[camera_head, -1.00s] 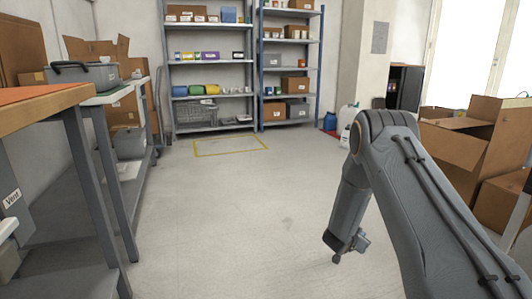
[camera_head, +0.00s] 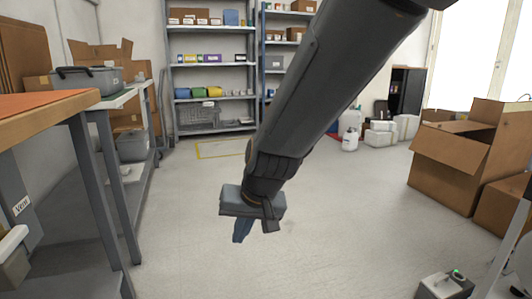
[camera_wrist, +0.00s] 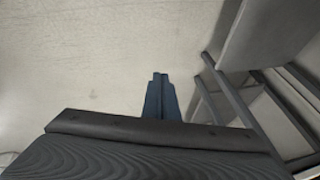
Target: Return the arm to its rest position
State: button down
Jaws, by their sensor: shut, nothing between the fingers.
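My gripper (camera_head: 240,234) hangs at the end of my arm near the middle of the head view, pointing down over the bare floor. Its fingers are together with nothing between them. In the wrist view the closed blue-grey fingers (camera_wrist: 160,98) show at the centre over the pale floor. My arm crosses the head view from the upper right and hides part of the shelves behind it.
A bench with an orange top (camera_head: 40,108) and a grey-legged table (camera_head: 115,97) stand on the left. Shelves (camera_head: 210,58) line the back wall. Open cardboard boxes (camera_head: 450,165) stand on the right, with white containers (camera_head: 380,133) behind. A device with a green light (camera_head: 447,287) is at lower right. The middle floor is clear.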

jog(key=s+d+r+n+g+h, duration=0.1)
jog(key=s+d+r+n+g, duration=0.15)
jog(key=s, duration=0.95)
jog(key=s+d+r+n+g+h, duration=0.1)
jog(key=s+d+r+n, duration=0.15)
jog(key=s, duration=1.05)
jog(key=d+r+m+p, duration=0.3)
jog(key=d+r+p, duration=0.7)
jog(key=r+p, duration=0.4)
jog(key=d+r+m+h+p, duration=0.1)
jog(key=d+r+m+p, duration=0.2)
jog(key=d+r+p, duration=0.7)
jog(key=shift+w+d+r+m+p, duration=0.25)
jog(key=shift+r+p, duration=1.8)
jog(key=shift+p, duration=5.3)
